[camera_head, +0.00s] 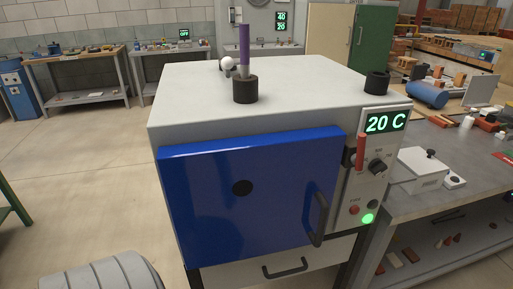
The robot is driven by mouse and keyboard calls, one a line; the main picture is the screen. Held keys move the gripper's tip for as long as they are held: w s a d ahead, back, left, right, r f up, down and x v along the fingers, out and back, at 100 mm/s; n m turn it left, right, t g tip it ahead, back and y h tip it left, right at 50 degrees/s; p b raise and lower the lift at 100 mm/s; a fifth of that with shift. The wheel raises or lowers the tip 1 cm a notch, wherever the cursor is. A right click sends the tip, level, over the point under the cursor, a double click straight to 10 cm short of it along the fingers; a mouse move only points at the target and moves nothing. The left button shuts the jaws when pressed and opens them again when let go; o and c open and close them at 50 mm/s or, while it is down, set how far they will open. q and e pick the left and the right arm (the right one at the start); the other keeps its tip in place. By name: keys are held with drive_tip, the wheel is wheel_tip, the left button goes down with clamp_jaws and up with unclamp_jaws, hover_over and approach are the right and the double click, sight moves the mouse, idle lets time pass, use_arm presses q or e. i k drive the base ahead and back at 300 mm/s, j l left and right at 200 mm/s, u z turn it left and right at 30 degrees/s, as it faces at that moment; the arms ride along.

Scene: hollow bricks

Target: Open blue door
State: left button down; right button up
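The blue door (215,215) is on the front of a white box-shaped furnace (285,85) in the middle of the head view. It looks shut, lying along the furnace front, though a small gap cannot be ruled out. A dark vertical handle (318,220) is near its right edge, and a dark round spot (242,188) is near its middle. Neither of my grippers is in view, and nothing touches the door or its handle.
A control panel (375,170) right of the door has a red lever, a lit green button and a "20 C" display. A grey workbench (450,150) with loose items stands close on the right. A drawer handle (286,269) is below the door. Floor at left is mostly clear.

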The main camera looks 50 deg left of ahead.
sight(236, 198)
drive_tip(key=u, duration=1.4)
